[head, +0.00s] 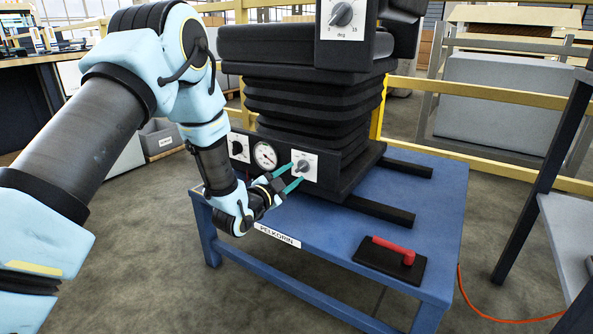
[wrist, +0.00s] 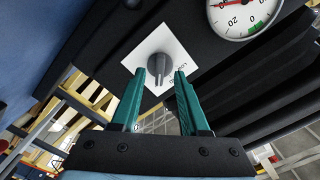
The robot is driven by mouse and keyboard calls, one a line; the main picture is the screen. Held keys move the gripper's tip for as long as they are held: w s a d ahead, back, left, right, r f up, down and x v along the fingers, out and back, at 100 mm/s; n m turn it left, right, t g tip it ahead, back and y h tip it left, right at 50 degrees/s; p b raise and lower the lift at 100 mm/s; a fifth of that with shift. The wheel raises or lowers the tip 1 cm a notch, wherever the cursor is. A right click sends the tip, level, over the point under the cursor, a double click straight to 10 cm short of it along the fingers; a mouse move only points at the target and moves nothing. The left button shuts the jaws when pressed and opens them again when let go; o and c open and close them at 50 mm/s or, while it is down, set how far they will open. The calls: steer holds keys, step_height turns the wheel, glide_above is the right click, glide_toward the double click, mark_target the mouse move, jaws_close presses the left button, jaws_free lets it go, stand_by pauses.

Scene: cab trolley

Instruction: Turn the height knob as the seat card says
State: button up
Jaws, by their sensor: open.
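A grey knob on a white plate (head: 303,166) sits on the front of the black seat base, right of the dial gauge. In the wrist view the knob (wrist: 160,68) shows close ahead of my fingertips; its plate lettering is only partly readable. My gripper (head: 296,173) is open, with teal fingers pointing at this plate. I cannot make out a seat card.
A round gauge (head: 265,156) and another knob plate (head: 239,148) sit to the left. A knob plate marked "deg" (head: 342,15) is higher on the seat (head: 300,50). The blue trolley (head: 330,215) carries a red handle (head: 394,249) on a black pad.

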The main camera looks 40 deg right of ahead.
steer(key=p+v, duration=0.1)
steer(key=v, duration=0.7)
steer(key=w+a+r+n+t+y, duration=0.1)
steer(key=w+a+n+t+y, duration=0.3)
steer(key=w+a, duration=0.5)
steer(key=w+a+r+n+y, duration=0.1)
steer(key=w+a+n+y, duration=0.25)
steer(key=a, duration=0.45)
steer(key=w+a+n+y, duration=0.3)
steer(key=a+n+y, duration=0.1)
steer(key=a, duration=0.4)
steer(key=s+a+r+n+g+y, duration=0.1)
steer(key=s+a+n+g+y, duration=0.15)
steer(key=a, duration=0.45)
steer(key=s+a+r+n+g+y, duration=0.1)
steer(key=s+a+n+y, duration=0.2)
steer(key=a, duration=0.5)
steer(key=s+a+r+n+g, duration=0.2)
steer(key=s+a+n+g, duration=0.3)
steer(key=s+a, duration=0.45)
step_height(320, 180, up, 38)
steer(key=d+n+t+p, duration=0.1)
steer(key=p, duration=3.7)
steer(key=shift+p, duration=0.4)
steer(key=shift+s+r+t, duration=0.1)
steer(key=shift+s+t, duration=0.05)
steer(key=shift+t, duration=0.1)
